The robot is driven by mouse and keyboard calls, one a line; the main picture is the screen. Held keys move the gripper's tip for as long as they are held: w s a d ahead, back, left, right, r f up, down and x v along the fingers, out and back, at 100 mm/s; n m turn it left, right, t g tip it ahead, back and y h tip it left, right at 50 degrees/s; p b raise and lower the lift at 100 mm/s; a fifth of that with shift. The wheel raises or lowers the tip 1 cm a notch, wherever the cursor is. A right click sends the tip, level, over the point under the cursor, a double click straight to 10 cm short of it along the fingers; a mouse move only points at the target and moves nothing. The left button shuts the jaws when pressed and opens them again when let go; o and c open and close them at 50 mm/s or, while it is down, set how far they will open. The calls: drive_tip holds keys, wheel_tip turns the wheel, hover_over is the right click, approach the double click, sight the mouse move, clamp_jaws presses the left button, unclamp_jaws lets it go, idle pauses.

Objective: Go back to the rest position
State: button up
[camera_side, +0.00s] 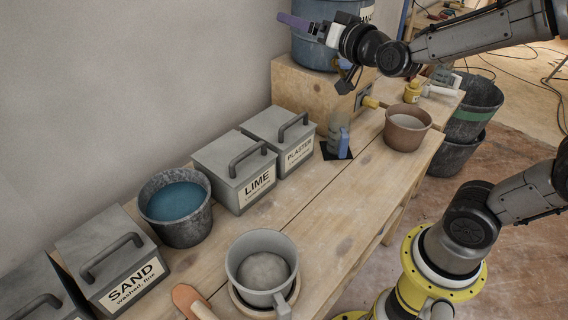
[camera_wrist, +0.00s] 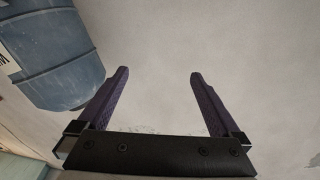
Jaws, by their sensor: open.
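My gripper (camera_wrist: 157,80) shows in the wrist view with its two purple fingers wide apart and nothing between them. Behind the fingers is the bare plaster wall. In the side view my gripper (camera_side: 296,24) is high up at the top, in front of the blue barrel (camera_side: 313,54) and pointing left toward the wall. The barrel stands on a wooden box (camera_side: 300,88) and also shows at the upper left of the wrist view (camera_wrist: 55,55). I cannot tell how far the gripper is from the barrel.
Lidded boxes marked LIME (camera_side: 225,165), PLASTER (camera_side: 283,135) and SAND (camera_side: 105,262) stand along the wall. A bucket of blue water (camera_side: 185,232), a grey pot (camera_side: 245,272) and a brown pot (camera_side: 405,139) are on the bench (camera_side: 330,225). Black buckets (camera_side: 475,110) stand on the floor.

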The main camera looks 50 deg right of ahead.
drive_tip(key=s+a+f+n+g+y, duration=0.2)
drive_tip(key=s+a+n+g+y, duration=0.3)
drive_tip(key=s, duration=0.6)
drive_tip(key=s+f+n+g+h, duration=0.1)
drive_tip(key=s+f+g, duration=0.5)
drive_tip(key=s+f, duration=0.5)
drive_tip(key=s, duration=0.3)
drive_tip(key=shift+s+g, duration=0.15)
drive_tip(key=shift+g, duration=0.25)
